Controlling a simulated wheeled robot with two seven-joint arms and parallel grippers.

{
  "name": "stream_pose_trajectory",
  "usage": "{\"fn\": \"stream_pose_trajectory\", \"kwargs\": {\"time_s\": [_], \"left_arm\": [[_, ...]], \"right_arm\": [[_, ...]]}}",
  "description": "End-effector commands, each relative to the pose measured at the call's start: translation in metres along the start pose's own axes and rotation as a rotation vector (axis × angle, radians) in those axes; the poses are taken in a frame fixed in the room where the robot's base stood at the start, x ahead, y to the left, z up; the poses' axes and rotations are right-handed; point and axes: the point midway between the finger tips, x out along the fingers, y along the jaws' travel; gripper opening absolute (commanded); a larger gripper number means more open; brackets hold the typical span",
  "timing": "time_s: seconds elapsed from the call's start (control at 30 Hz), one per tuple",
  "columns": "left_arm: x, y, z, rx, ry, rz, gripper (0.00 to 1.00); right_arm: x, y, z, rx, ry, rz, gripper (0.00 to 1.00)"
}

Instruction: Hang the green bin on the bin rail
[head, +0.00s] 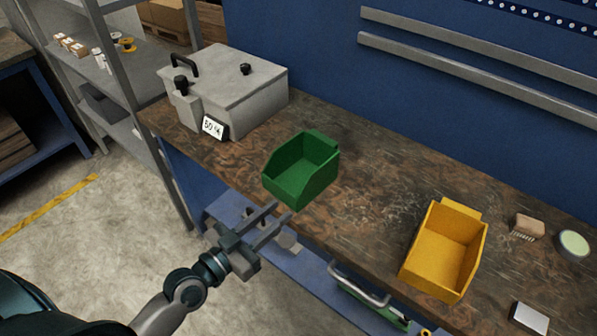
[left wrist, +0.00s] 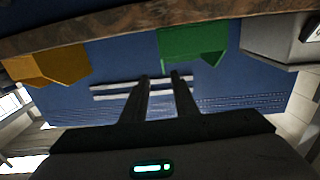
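The green bin (head: 301,169) stands upright on the workbench near its front edge, left of the middle. It also shows in the left wrist view (left wrist: 193,46), which is upside down. The bin rail (head: 470,68) is a pair of grey horizontal strips on the blue back wall, and nothing hangs on it. It shows small in the left wrist view (left wrist: 110,91). My left gripper (head: 280,217) is open and empty in front of the bench edge, just below the green bin and apart from it. My right gripper is not in view.
A yellow bin (head: 445,250) stands on the bench to the right. A grey box-shaped device (head: 228,88) with a display stands at the left end. A brush (head: 528,227), a round tin (head: 573,244) and a small pale block (head: 530,318) lie at the right. Bench between the bins is clear.

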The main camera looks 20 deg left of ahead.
Motion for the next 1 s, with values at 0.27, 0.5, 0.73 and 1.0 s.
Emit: {"fn": "stream_pose_trajectory", "kwargs": {"time_s": [0.27,0.5,0.73,1.0], "left_arm": [[-0.001,0.002,-0.007,0.002,0.012,0.005,0.27],[0.005,0.001,-0.008,0.001,0.012,0.003,0.27],[0.033,0.001,-0.011,-0.001,0.013,0.003,0.27],[0.082,0.001,-0.011,0.0,0.013,0.003,0.27]], "right_arm": [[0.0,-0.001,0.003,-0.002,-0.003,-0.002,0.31],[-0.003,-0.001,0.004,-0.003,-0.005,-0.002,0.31],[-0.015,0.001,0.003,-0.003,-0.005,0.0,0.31],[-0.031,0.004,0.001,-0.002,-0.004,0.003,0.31]]}}
